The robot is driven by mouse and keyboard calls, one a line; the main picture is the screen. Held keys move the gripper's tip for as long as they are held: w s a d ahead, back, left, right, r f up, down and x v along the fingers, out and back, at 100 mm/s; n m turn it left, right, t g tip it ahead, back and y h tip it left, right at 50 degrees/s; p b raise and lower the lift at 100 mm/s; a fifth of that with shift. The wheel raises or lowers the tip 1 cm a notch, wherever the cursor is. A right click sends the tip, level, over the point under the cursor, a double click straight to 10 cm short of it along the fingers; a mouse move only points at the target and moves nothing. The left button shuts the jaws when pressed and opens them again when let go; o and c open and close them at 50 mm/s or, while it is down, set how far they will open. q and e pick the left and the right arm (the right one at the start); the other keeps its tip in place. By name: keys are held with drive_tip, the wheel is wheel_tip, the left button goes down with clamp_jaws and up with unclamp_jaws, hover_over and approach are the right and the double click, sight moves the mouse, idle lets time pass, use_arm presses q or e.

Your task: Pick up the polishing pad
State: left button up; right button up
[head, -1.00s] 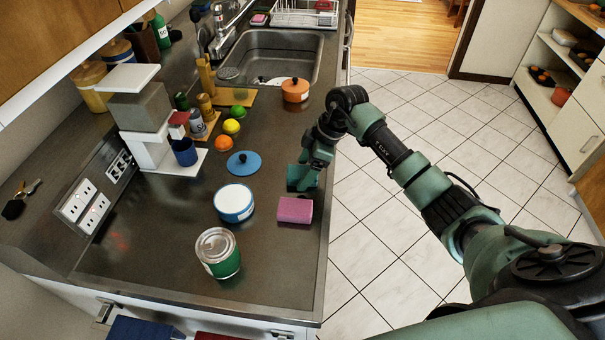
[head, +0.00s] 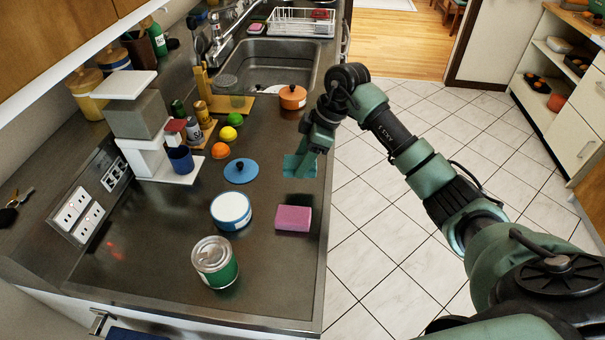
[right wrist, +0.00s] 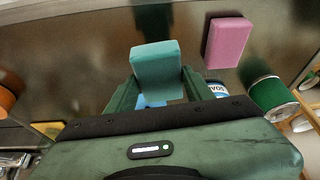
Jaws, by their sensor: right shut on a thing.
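The polishing pad, a teal block (head: 300,166), is at my right gripper (head: 312,150) near the counter's right edge in the head view. In the right wrist view the pad (right wrist: 157,62) sits between the two green fingers of the right gripper (right wrist: 160,88), which is shut on it. A dark green reflection of the pad shows on the counter apart from it, so it appears held a little above the surface. My left gripper is not in view.
A white-and-blue tin (head: 231,211), a green can (head: 215,262), a blue lid (head: 241,171) and an orange pot (head: 292,97) stand on the steel counter (head: 150,260). The counter's right edge drops to a tiled floor.

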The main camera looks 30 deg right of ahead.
wheel_tip(320, 180, up, 14)
drive_tip(key=b, duration=0.2)
drive_tip(key=shift+f, duration=0.1)
